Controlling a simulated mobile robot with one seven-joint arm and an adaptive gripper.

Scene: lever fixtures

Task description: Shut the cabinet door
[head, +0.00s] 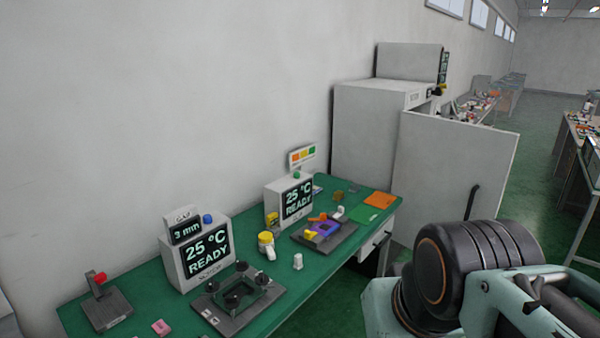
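The grey cabinet (367,125) stands against the wall beyond the green workbench. Its door (449,165) is open and stands out from the cabinet's front toward the right. A dark vertical handle (472,202) is on the door, near its free right edge. Parts of my arm fill the lower right and sit in front of the door's lower part. I cannot make out my gripper's fingers, and nothing is seen touching the door or handle.
The green workbench (134,287) holds display boxes (200,252), a dark fixture plate (238,297) and a red-knobbed lever (100,278). More benches (585,125) stand at the right. Green floor (545,150) is clear between the door and those benches.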

